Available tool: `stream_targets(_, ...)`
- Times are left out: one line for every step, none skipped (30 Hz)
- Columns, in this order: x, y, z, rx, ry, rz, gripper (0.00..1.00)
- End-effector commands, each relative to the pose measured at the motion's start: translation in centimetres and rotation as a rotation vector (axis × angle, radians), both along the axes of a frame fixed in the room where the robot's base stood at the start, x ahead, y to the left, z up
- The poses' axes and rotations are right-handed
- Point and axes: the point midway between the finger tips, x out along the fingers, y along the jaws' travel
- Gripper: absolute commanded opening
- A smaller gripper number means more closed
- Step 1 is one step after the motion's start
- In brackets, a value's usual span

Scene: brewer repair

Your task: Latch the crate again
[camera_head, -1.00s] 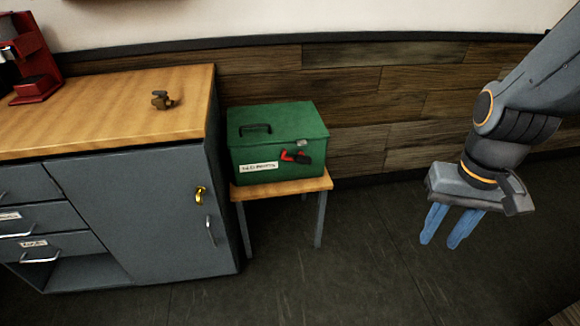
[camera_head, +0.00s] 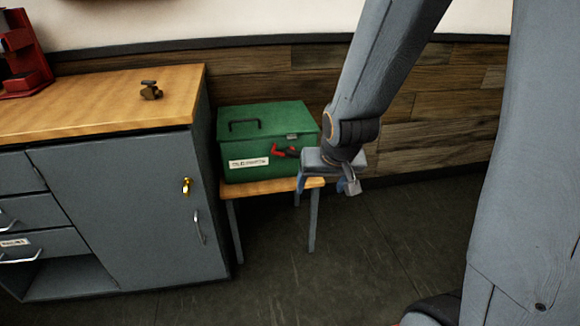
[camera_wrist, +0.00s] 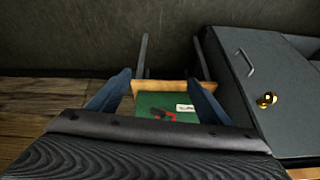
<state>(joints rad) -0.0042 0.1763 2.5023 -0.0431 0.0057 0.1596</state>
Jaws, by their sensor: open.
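The green crate (camera_head: 262,140) has its lid down and stands on a small wooden stool (camera_head: 259,189). A red latch handle (camera_head: 283,151) with a dark part shows on its front, below a grey metal catch (camera_head: 292,136) near the lid edge. Whether the latch is hooked is too small to tell. My gripper (camera_head: 325,189) is just right of the crate's front, open and empty. In the wrist view its fingers (camera_wrist: 155,95) stand apart, with the crate's front (camera_wrist: 150,104) and the red latch (camera_wrist: 162,116) beyond and between them.
A grey cabinet (camera_head: 130,205) with a wooden top stands close to the stool's left. A small brown object (camera_head: 151,90) lies on the top. The floor (camera_head: 370,250) in front is clear.

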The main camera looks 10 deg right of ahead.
Motion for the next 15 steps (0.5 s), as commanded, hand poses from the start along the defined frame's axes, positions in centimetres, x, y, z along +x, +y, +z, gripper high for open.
stream_targets(2.4, 0.0, -2.5, 0.003, -0.059, -0.010, 0.72)
stream_targets(3.8, 0.0, -3.2, 0.005, -0.100, -0.016, 0.72)
stream_targets(5.5, 0.0, -4.0, 0.012, -0.154, -0.027, 0.72)
stream_targets(6.7, 0.0, -4.7, 0.017, -0.192, -0.034, 0.72)
stream_targets(8.0, 0.0, -5.3, 0.022, -0.233, -0.041, 0.72)
stream_targets(9.5, 0.0, -6.0, 0.030, -0.284, -0.049, 0.72)
stream_targets(10.7, 0.0, -6.5, 0.036, -0.326, -0.056, 0.72)
stream_targets(11.8, 0.0, -7.1, 0.042, -0.364, -0.063, 0.72)
stream_targets(13.2, 0.0, -7.7, 0.051, -0.418, -0.070, 0.72)
stream_targets(14.2, 0.0, -8.2, 0.058, -0.458, -0.077, 0.72)
stream_targets(15.2, 0.0, -8.6, 0.066, -0.498, -0.081, 0.72)
stream_targets(16.5, 0.0, -9.1, 0.076, -0.551, -0.088, 0.72)
stream_targets(17.4, 0.0, -9.6, 0.084, -0.590, -0.094, 0.72)
stream_targets(18.3, -0.1, -9.9, 0.092, -0.630, -0.098, 0.72)
stream_targets(19.3, -0.1, -10.4, 0.103, -0.682, -0.104, 0.72)
